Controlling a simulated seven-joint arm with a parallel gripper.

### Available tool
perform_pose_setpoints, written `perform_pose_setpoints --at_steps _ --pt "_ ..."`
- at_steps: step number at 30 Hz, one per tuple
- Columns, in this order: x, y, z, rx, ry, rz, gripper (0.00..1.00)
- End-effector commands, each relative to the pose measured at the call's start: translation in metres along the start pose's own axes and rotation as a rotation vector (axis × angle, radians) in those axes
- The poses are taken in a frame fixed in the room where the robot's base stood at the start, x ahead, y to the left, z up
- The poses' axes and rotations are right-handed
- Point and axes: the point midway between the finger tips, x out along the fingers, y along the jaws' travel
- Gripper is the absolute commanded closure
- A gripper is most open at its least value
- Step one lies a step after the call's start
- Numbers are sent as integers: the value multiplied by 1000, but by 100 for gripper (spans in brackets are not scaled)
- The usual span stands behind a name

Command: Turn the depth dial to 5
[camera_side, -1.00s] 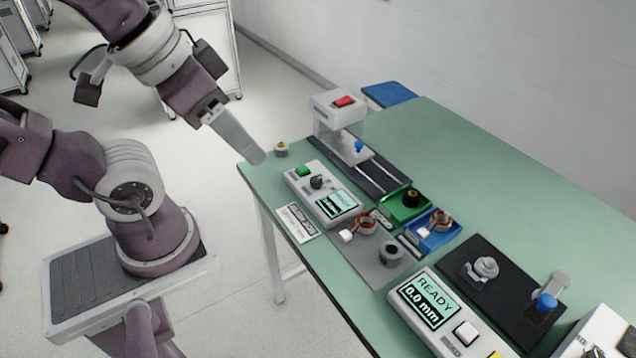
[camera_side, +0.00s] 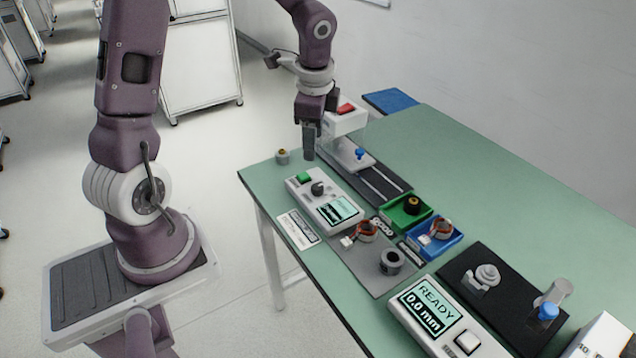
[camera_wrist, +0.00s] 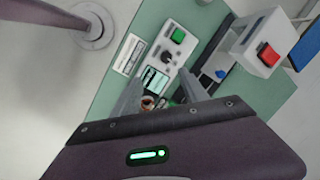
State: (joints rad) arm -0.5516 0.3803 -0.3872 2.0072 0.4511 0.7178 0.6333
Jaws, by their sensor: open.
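A dark round dial (camera_side: 318,188) sits on a light grey control box (camera_side: 304,196), between a green button (camera_side: 305,178) and a lit display (camera_side: 339,211). Its number marks are too small to read. The dial also shows in the wrist view (camera_wrist: 168,57), beyond my fingertips. My gripper (camera_side: 309,156) points down above the table's left end, behind the green-button end of the box. It is apart from the dial. In the wrist view my gripper (camera_wrist: 160,92) has its two fingers spread, with nothing held between them.
A white press-like stand with a red button (camera_side: 346,107) and rails is close beside my gripper. Green (camera_side: 405,212) and blue (camera_side: 434,242) trays hold parts. The table's far middle (camera_side: 480,180) is clear.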

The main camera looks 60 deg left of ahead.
Motion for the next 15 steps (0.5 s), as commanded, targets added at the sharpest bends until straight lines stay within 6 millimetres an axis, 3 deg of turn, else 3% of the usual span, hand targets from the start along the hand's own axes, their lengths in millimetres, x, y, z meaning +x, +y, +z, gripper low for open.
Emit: perform_pose_setpoints --at_steps 1,4,15 --pt "30 -10 -1 54 9 49 48" --pt "71 -22 -4 150 48 102 48" --pt "139 -22 -9 215 84 136 48"
